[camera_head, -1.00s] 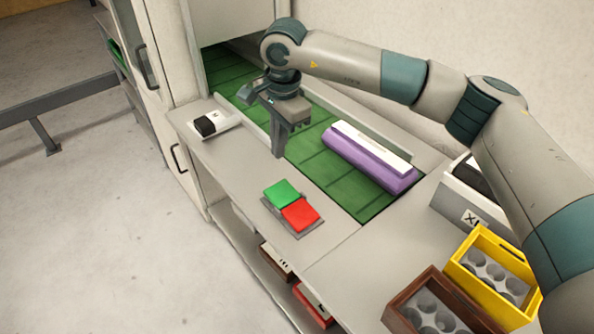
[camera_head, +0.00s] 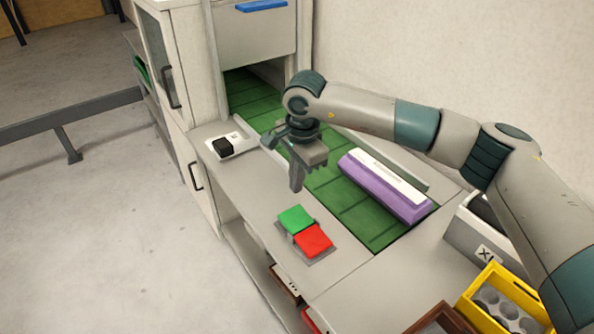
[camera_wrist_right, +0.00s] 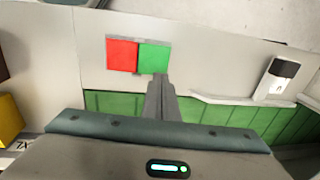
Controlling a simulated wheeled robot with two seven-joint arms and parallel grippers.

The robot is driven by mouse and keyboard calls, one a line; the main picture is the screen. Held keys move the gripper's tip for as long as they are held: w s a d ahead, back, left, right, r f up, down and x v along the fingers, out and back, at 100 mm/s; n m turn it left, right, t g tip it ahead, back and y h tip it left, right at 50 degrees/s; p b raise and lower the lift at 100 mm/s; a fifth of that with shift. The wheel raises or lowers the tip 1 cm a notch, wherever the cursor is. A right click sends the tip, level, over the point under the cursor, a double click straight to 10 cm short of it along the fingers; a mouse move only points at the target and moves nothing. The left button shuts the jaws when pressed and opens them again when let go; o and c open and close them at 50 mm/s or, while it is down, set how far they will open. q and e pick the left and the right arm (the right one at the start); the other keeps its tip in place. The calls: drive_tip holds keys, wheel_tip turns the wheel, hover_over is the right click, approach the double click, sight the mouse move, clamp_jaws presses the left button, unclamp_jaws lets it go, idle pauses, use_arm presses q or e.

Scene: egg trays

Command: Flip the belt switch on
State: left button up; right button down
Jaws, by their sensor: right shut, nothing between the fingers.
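A switch panel with a green pad (camera_head: 296,218) and a red pad (camera_head: 313,241) sits on the grey counter beside the green belt (camera_head: 345,205). In the right wrist view the green pad (camera_wrist_right: 154,58) lies just beyond the fingertips and the red pad (camera_wrist_right: 122,55) to its left. My right gripper (camera_head: 297,188) is shut and empty, pointing down near the green pad. Whether it touches the pad I cannot tell. A white plate with a black block (camera_head: 224,147) sits farther left on the counter. My left gripper is not in view.
A purple box with a white top (camera_head: 385,187) lies on the belt. A yellow crate (camera_head: 494,276) and a brown crate (camera_head: 433,318) with egg cups stand at the lower right. A cabinet (camera_head: 165,85) stands at the left; the counter around the pads is clear.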

drive_tip(key=p, duration=0.4)
hover_over(293, 214)
drive_tip(key=f, duration=0.8)
drive_tip(key=shift+s+d+f, duration=0.1)
drive_tip(key=shift+s+d, duration=0.05)
drive_tip(key=shift+s, duration=0.15)
drive_tip(key=shift+w+f, duration=0.1)
drive_tip(key=shift+f, duration=0.85)
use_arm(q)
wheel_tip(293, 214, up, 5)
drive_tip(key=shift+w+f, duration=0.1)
